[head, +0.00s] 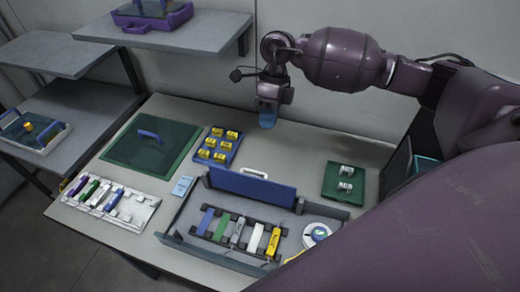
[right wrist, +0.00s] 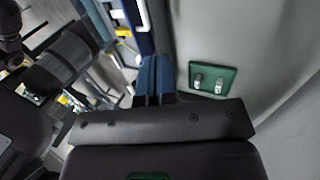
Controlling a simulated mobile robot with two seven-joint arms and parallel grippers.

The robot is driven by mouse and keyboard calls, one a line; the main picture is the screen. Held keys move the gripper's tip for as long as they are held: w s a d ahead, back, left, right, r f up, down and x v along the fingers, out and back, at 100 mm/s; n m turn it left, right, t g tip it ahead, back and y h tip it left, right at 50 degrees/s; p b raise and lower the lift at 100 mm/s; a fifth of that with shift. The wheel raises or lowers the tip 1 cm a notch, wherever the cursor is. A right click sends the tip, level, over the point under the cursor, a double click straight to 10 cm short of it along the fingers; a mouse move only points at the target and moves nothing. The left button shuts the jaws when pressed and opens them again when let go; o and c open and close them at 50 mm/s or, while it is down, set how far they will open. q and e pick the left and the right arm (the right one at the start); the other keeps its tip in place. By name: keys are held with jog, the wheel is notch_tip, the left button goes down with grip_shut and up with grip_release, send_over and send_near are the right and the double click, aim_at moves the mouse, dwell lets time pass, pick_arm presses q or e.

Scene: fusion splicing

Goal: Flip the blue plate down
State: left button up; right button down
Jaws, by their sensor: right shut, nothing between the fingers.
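The blue plate (head: 250,187) stands raised along the back of the grey tray (head: 175,220), with a white handle (head: 254,172) near its top edge. Part of the plate also shows at the top of the right wrist view (right wrist: 137,28). My right gripper (head: 268,118) is shut and empty, with its blue fingers pointing down. It is above the table's back part, behind the plate and apart from it. The blue fingers also show in the wrist view (right wrist: 153,78). My left gripper is out of view.
Several coloured bars lie in the tray in front of the plate, beside a round white disc (head: 317,233). A green board (head: 345,182) is at right, a blue tray of yellow pieces (head: 217,146) at left, with a large green mat (head: 125,150) beyond. The table's back strip is clear.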

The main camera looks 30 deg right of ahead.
aim_at(258, 173)
jog(key=s+a+f, duration=0.1)
jog(key=f, duration=0.1)
jog(key=s+a+f+p, duration=0.1)
jog(key=s+a+f, duration=0.1)
jog(key=f, duration=0.1)
jog(key=s+a+f, duration=0.1)
jog(key=a+f, duration=0.1)
jog(key=f, duration=0.1)
jog(key=shift+s+f, duration=0.25)
jog(key=shift+s+a+p, duration=0.3)
jog(key=shift+a, duration=0.1)
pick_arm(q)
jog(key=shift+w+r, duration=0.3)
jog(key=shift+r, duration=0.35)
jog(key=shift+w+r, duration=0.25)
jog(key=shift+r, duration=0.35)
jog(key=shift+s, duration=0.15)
pick_arm(e)
jog(key=shift+s+a, duration=0.1)
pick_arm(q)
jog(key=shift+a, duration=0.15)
pick_arm(e)
jog(key=shift+s+a+r+t+h, duration=0.1)
jog(key=shift+s+a+t+h, duration=0.1)
jog(key=shift+t+h, duration=0.1)
